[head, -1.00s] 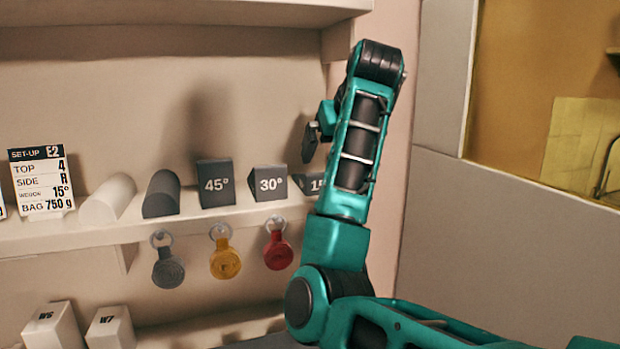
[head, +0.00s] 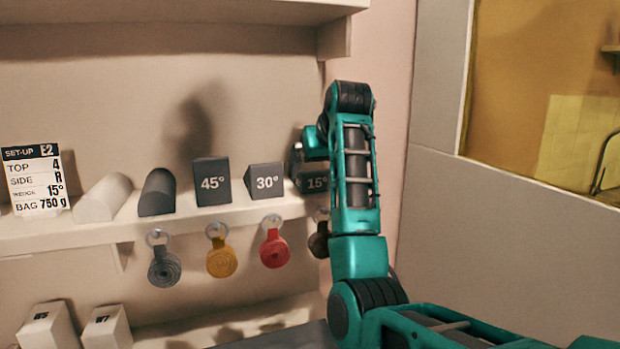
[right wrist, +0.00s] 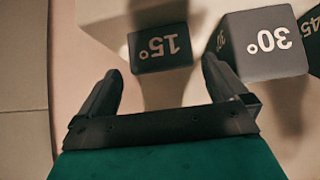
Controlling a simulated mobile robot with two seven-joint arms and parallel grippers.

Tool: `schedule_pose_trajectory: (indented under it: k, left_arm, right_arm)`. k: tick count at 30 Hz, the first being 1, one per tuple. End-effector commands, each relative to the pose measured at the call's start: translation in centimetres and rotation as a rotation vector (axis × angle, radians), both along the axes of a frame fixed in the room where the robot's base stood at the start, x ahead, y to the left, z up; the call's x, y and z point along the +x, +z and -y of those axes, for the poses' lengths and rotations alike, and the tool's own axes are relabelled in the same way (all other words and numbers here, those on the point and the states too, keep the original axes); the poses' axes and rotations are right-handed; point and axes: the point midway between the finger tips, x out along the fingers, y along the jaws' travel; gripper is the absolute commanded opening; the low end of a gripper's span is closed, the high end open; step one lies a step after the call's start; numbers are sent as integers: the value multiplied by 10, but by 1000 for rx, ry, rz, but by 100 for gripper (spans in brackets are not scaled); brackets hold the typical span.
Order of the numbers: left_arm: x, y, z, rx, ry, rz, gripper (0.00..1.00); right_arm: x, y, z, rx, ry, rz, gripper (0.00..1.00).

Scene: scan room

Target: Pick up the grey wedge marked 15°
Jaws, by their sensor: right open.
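The grey wedge marked 15° (head: 315,180) sits at the right end of the shelf, partly hidden behind my right arm in the head view. In the right wrist view the wedge (right wrist: 161,50) shows its label upside down, ahead of the fingertips and between their lines. My right gripper (right wrist: 160,80) is open and empty, with the wedge just beyond it. My left gripper is not in view.
The 30° wedge (head: 264,182) stands close left of the 15° wedge, near my right finger. Round tags (head: 221,261) hang below the shelf edge.

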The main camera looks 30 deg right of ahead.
Motion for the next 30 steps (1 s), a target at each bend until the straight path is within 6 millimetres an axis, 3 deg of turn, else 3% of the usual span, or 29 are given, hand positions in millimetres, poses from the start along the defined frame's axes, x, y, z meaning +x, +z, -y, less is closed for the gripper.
schedule_pose_trajectory:
  k: [6,16,30]
  left_arm:
    - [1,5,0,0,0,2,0]
    - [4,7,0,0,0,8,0]
    - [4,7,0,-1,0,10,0]
  right_arm:
    - [23,-23,2,1,1,-4,100]
    - [28,-29,4,0,0,-1,100]
    - [28,-28,4,0,1,-1,55]
